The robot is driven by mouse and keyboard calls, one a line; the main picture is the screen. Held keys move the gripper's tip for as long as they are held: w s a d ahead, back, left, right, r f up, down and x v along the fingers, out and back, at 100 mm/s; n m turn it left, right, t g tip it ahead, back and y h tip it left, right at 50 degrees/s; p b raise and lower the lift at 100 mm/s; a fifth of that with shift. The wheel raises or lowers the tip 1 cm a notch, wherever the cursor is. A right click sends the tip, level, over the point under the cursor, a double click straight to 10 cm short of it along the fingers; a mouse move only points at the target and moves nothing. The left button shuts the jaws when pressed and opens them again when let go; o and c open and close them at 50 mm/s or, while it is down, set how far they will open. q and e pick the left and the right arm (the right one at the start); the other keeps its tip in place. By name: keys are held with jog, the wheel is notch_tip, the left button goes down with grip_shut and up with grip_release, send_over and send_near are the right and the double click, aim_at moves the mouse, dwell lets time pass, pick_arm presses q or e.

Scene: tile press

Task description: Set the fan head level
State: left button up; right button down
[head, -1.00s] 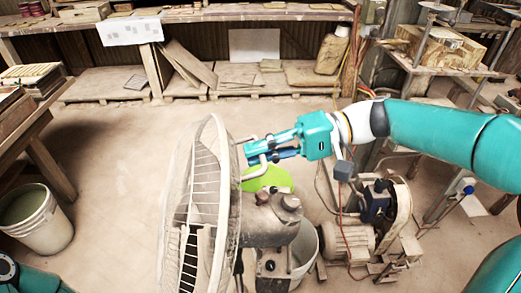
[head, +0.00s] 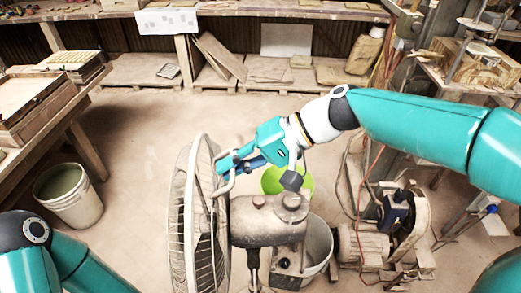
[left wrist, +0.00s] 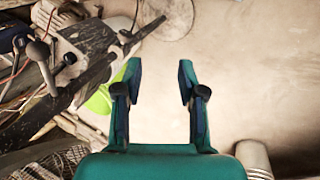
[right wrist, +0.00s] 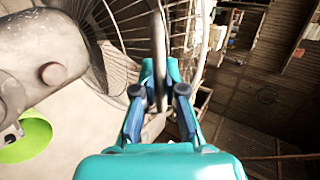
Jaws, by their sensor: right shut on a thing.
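The fan head (head: 196,215) stands at the lower middle of the head view, its round wire cage seen nearly edge-on and close to upright. Its dusty motor housing (head: 268,218) sits behind the cage, on a pole. My right gripper (head: 228,170) is at the cage's upper right edge, shut on the fan's handle (head: 217,177). In the right wrist view the handle (right wrist: 158,60) runs between the fingers, with the cage (right wrist: 120,25) behind it. My left gripper (left wrist: 160,85) is open and empty in the left wrist view, pointing at floor.
A green bowl-like thing (head: 287,182) and a pale bucket (head: 318,245) are behind the motor. A motor-driven machine (head: 385,235) stands to the right. Another bucket (head: 68,195) is beside the left table (head: 75,125). The floor between is clear.

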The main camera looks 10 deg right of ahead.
jog(key=shift+a+f, duration=0.2)
jog(key=c, duration=1.2)
grip_release()
jog(key=shift+r, duration=0.15)
jog(key=shift+d+r, duration=0.1)
jog(key=shift+d, duration=0.1)
jog(key=v, duration=1.1)
jog(key=shift+d+r, duration=0.15)
